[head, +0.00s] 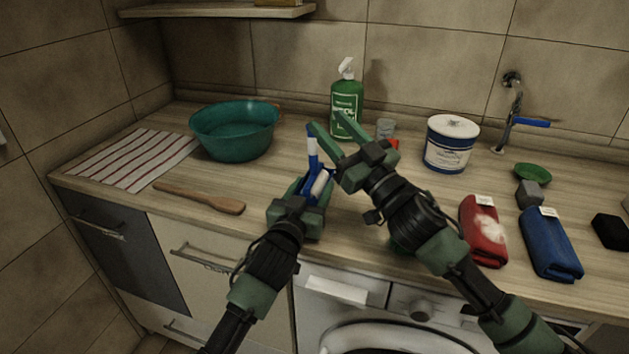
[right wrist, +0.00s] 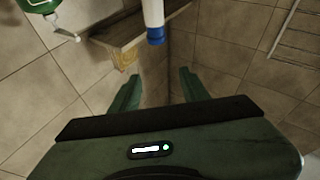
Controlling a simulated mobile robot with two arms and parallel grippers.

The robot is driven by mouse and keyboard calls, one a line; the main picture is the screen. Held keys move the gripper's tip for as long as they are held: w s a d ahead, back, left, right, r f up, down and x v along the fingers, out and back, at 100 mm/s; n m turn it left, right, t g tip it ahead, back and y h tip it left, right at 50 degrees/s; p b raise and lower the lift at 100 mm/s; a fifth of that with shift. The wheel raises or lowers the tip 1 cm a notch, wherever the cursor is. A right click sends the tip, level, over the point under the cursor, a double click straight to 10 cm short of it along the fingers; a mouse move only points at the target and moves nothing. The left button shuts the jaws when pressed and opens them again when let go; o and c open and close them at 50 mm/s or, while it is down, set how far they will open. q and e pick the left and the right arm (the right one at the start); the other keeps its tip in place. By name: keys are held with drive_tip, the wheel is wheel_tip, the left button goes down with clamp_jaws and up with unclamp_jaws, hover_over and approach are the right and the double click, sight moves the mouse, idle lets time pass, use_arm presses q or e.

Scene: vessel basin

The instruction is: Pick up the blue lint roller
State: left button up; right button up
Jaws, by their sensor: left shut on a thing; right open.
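The blue lint roller (head: 312,148) is held upright in my left gripper (head: 311,188) above the front part of the counter. Its white shaft with blue parts sticks up above the jaws, and a white cylinder shows between them. My left gripper is shut on it, and the fingers partly hide its lower part. My right gripper (head: 335,132) is open and empty, just right of the roller's upper end. In the right wrist view, the white shaft with a blue end (right wrist: 154,22) shows beyond the open right fingers (right wrist: 160,90), apart from them.
A teal basin (head: 235,130), striped cloth (head: 130,160) and wooden spatula (head: 200,198) are at left. Red (head: 483,232) and blue (head: 550,245) folded cloths lie right. A tap (head: 512,110) is at the back.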

sight(321, 189)
wheel_tip(321, 189, down, 11)
drive_tip(key=s+m+g+h, duration=0.2)
drive_tip(key=m+h, duration=0.1)
drive_tip(key=h, duration=0.2)
drive_tip(key=x, duration=0.5)
drive_tip(key=shift+w+d, duration=0.15)
drive_tip(key=shift+w, duration=0.25)
drive_tip(key=shift+f+x, duration=0.2)
drive_tip(key=shift+x, duration=2.65)
clamp_jaws()
